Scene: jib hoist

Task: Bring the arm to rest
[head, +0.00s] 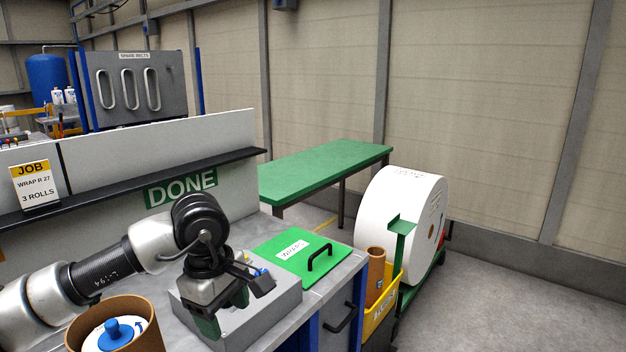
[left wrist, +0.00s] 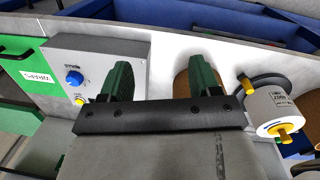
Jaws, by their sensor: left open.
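My left arm (head: 95,270) comes in from the left over the grey bench top. Its gripper (head: 222,308) points down in front of the grey control box (head: 285,303) and hides part of it. In the left wrist view the two green-black fingers (left wrist: 162,82) stand wide apart with nothing held between them. One finger overlaps the edge of the control box (left wrist: 125,45), which has a blue knob (left wrist: 74,78) and a smaller yellow one (left wrist: 78,99). I cannot tell whether the gripper touches the box. My right gripper is not in view.
A brown tube (head: 150,335) with a blue knob inside stands at the front left. A green lid (head: 285,262) with a black handle lies beside the box. A large white roll (head: 395,215) stands on a green cart beyond the bench. Open floor (head: 520,300) lies at right.

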